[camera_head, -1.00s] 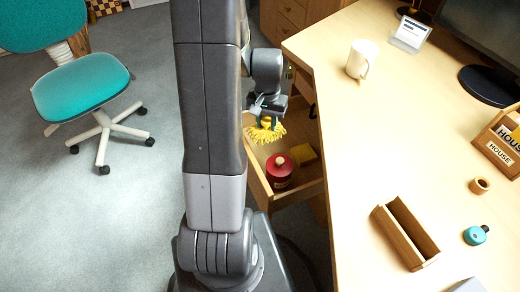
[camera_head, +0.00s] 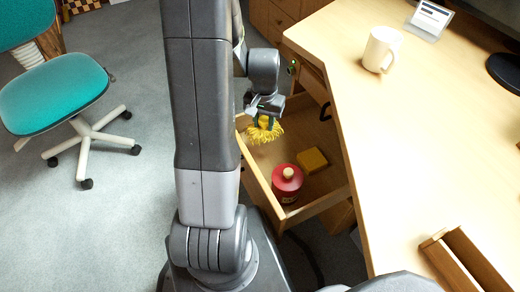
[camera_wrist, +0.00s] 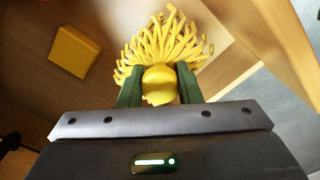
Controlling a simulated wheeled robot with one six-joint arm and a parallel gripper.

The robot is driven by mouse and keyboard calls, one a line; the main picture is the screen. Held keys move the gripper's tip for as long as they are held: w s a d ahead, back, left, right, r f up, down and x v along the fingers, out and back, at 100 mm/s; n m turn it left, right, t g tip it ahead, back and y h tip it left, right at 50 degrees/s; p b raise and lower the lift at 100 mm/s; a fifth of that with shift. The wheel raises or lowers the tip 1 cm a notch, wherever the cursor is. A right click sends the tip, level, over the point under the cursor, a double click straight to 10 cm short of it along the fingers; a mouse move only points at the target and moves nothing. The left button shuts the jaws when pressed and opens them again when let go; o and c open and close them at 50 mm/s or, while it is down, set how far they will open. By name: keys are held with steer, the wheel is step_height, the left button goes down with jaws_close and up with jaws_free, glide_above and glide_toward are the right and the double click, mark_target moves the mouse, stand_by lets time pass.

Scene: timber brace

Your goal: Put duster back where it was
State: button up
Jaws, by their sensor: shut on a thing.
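The yellow duster (camera_head: 265,133) with stringy strands hangs from my gripper (camera_head: 264,122), over the back left part of the open drawer (camera_head: 312,206). In the wrist view my gripper's green fingers (camera_wrist: 158,88) are shut on the duster's rounded yellow end, and its strands (camera_wrist: 160,40) fan out beyond them. The drawer's wooden floor shows below and beside it. I cannot tell how far above the drawer floor the strands are.
In the drawer are a red round container (camera_head: 287,183) with a light knob and a yellow block (camera_head: 312,160), which also shows in the wrist view (camera_wrist: 73,52). The desk (camera_head: 420,140) holds a white mug (camera_head: 381,50) and a wooden tray (camera_head: 462,262). A teal chair (camera_head: 60,100) stands left.

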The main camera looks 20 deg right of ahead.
steer(key=shift+w+f+b, duration=0.3)
steer(key=shift+w+f, duration=0.05)
steer(key=shift+f, duration=0.3)
step_height(320, 180, down, 10)
steer(key=b, duration=0.4)
steer(key=shift+f, duration=0.1)
steer(key=o, duration=1)
step_height(320, 180, up, 12)
steer(key=p, duration=0.4)
